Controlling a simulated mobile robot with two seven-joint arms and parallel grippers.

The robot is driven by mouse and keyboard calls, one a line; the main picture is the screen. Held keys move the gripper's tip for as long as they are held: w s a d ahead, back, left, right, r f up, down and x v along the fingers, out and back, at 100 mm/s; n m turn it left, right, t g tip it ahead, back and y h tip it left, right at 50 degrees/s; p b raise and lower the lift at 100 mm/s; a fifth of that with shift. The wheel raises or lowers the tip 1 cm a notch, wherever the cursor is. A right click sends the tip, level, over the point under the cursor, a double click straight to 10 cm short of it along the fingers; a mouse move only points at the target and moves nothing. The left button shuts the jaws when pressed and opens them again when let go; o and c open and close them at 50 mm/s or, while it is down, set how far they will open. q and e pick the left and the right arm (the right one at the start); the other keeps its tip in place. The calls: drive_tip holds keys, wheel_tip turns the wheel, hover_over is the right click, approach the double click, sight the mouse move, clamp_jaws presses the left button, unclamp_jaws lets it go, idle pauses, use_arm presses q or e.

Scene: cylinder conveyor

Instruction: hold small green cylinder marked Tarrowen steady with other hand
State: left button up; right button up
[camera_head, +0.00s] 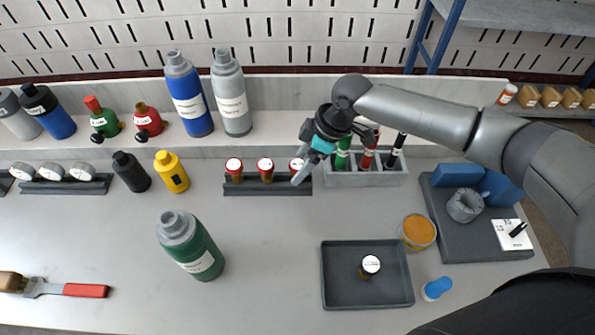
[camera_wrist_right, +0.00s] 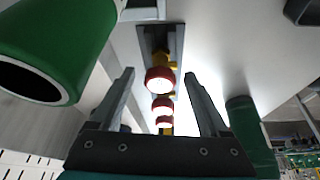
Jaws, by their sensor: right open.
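A small green cylinder (camera_head: 105,123) with a red top and a pale label stands at the back left, beside a small red one; its label is too small to read. A larger green bottle (camera_head: 190,245) with a grey top stands at the front left. My right gripper (camera_head: 303,172) is open and empty above the right end of a rack of red-and-white-capped pieces (camera_head: 265,168), far right of the small green cylinder. In the right wrist view, the open fingers (camera_wrist_right: 159,73) frame the row of caps, apart from them. A green object (camera_wrist_right: 60,45) is close at the left. My left gripper is out of view.
Blue (camera_head: 190,98) and grey (camera_head: 231,95) bottles stand on the back ledge. Black and yellow bottles (camera_head: 172,172) stand left of the cap rack. A dark tray (camera_head: 330,290) holds one capped piece. A marker holder (camera_head: 385,178) is under my right arm. The front middle is clear.

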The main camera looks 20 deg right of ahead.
drive_tip(key=x, duration=0.2)
drive_tip(key=shift+a+f, duration=0.15)
drive_tip(key=shift+f, duration=0.25)
drive_tip(key=shift+r, duration=0.1)
clamp_jaws()
